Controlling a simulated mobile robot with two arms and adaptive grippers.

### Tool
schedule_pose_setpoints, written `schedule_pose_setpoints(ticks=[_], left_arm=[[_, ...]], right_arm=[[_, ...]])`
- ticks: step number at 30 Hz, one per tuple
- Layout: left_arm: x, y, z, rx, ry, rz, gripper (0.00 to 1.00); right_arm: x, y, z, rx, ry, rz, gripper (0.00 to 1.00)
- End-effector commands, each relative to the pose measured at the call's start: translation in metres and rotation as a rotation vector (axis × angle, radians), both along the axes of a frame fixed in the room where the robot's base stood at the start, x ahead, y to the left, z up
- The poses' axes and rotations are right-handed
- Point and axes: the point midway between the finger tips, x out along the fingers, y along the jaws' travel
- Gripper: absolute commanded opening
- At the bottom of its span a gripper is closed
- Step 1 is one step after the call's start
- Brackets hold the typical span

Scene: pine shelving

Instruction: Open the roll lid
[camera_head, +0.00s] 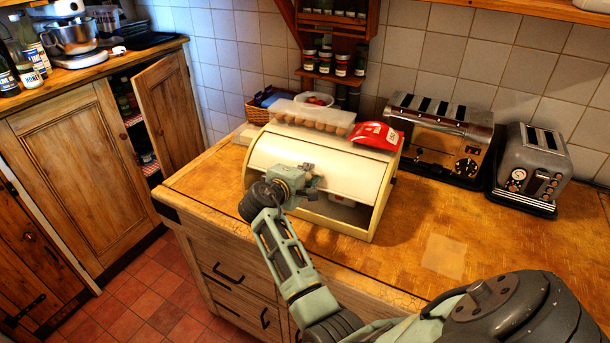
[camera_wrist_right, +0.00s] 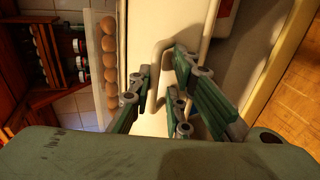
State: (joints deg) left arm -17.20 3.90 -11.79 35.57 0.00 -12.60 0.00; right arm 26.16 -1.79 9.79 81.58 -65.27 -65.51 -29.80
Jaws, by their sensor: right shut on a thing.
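The cream bread bin (camera_head: 378,215) stands on the wooden counter in the head view. Its roll lid (camera_head: 285,155) is partly raised, with a dark gap along the lower front where something pale shows inside. My right gripper (camera_head: 308,182) is at the lid's lower front edge. In the right wrist view, the fingers of my right gripper (camera_wrist_right: 160,92) are around the pale lid handle (camera_wrist_right: 158,52), shut on it. The gripper hides part of the lid edge and handle in the head view. My left gripper is not in view.
An egg box (camera_head: 312,117) and a red packet (camera_head: 375,135) lie on top of the bin. A wide toaster (camera_head: 435,137) and a smaller toaster (camera_head: 535,165) stand to the right. A spice rack (camera_head: 335,45) is behind. The counter in front right is clear.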

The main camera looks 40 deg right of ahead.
Motion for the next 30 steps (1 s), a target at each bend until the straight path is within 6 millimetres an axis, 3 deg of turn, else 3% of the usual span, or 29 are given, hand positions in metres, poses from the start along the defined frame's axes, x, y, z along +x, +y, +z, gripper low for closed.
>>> schedule_pose_setpoints(ticks=[4,14,30], left_arm=[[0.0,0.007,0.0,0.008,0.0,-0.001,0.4],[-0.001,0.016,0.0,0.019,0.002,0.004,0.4],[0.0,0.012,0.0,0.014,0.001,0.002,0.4]], right_arm=[[0.001,-0.001,0.003,-0.009,0.002,0.003,0.27],[-0.001,0.002,0.0,-0.001,0.003,0.002,0.27],[-0.028,0.063,0.025,-0.005,0.0,0.003,0.27]])
